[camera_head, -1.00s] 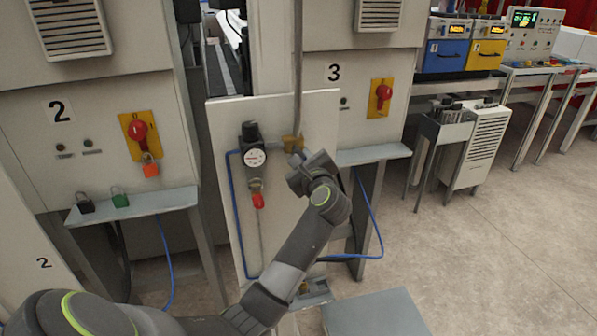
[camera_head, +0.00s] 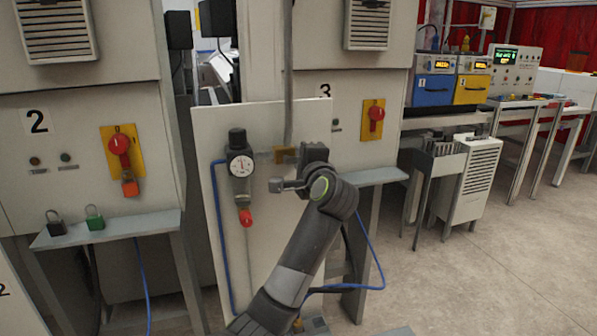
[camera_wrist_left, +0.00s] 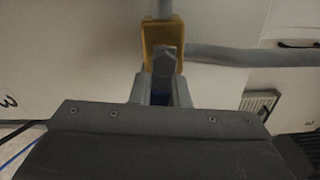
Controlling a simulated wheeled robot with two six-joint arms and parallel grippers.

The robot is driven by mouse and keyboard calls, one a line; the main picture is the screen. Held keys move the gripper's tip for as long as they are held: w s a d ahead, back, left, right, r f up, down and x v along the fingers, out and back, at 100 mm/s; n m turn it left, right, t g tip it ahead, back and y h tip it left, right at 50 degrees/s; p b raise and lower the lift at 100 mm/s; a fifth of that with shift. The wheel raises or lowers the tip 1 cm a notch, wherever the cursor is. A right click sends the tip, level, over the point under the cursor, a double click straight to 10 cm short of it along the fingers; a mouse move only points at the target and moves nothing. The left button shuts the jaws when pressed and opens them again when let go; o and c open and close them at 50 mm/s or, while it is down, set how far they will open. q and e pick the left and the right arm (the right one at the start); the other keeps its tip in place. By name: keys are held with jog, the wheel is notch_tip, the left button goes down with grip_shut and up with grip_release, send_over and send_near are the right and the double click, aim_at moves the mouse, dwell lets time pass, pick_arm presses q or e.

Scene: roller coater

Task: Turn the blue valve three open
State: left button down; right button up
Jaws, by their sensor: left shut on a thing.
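The valve has a brass-yellow body (camera_head: 286,155) on the grey pipe in front of the white panel (camera_head: 212,125). It also shows in the wrist view as a yellow body (camera_wrist_left: 162,40). A small blue part of its handle (camera_wrist_left: 160,94) shows between the fingers. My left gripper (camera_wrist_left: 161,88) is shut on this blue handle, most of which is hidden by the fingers. In the head view, my left gripper (camera_head: 290,185) is just below and in front of the valve. My right gripper is not in view.
A gauge (camera_head: 241,165) with a red-tipped fitting (camera_head: 246,217) is close on the left of the valve. A blue hose (camera_head: 217,230) runs along the panel. A grey shelf (camera_head: 372,177) is on the right. Open floor (camera_head: 480,280) lies at the right.

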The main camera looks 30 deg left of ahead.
pick_arm(q)
jog(key=shift+r+n+b, duration=0.2)
jog(key=shift+n+b, duration=0.35)
jog(key=shift+n, duration=0.25)
jog(key=c, duration=1.4)
grip_release()
jog(key=b+v, duration=0.4)
jog(key=v, duration=1.3)
jog(key=shift+d, duration=0.2)
